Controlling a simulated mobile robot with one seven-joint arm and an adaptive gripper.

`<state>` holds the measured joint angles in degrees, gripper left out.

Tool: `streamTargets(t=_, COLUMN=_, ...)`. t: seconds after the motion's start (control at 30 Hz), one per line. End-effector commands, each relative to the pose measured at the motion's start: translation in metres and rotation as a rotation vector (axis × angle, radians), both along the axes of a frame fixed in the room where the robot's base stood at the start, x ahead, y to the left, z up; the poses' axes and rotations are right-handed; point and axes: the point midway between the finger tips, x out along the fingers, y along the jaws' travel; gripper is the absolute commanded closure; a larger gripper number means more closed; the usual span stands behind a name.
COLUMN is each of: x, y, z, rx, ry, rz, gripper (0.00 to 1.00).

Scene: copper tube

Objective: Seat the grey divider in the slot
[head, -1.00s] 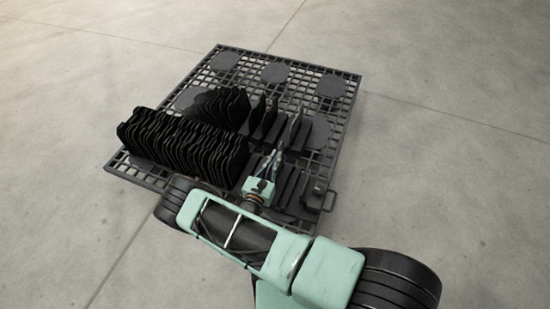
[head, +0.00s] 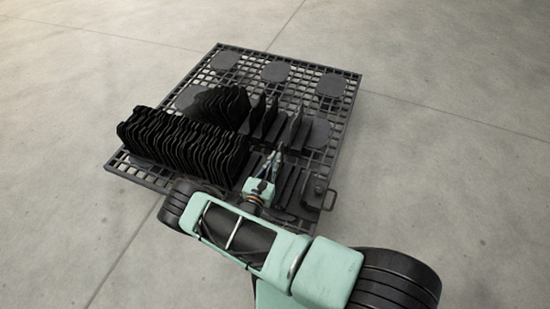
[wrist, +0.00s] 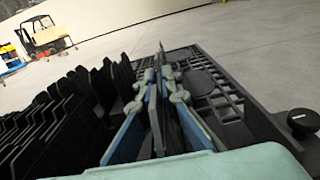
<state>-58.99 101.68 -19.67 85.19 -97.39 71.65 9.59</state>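In the wrist view, the grey divider (wrist: 156,112) stands on edge between the two blue-green fingers of my gripper (wrist: 162,80). The fingers converge toward their tips and appear to press on the divider from both sides; its lower part is hidden. In the head view, my gripper (head: 273,158) is low over the near half of the dark grid base (head: 340,110), just right of the black row. A grey upright plate (head: 293,130) stands just beyond the fingertips. The slot itself cannot be made out behind the fingers.
A dense row of black wavy plates (head: 185,143) stands close on the left. Several upright dark plates (head: 265,120) stand beyond my gripper. A dark block with a handle (head: 317,194) is at the right. The far pads (head: 275,72) are bare.

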Motion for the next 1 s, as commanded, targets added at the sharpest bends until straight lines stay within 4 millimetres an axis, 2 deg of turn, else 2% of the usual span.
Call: streamTargets(t=1.0, x=0.000, y=0.000, z=-0.025, rx=-0.001, ry=-0.001, rz=0.000, gripper=1.00)
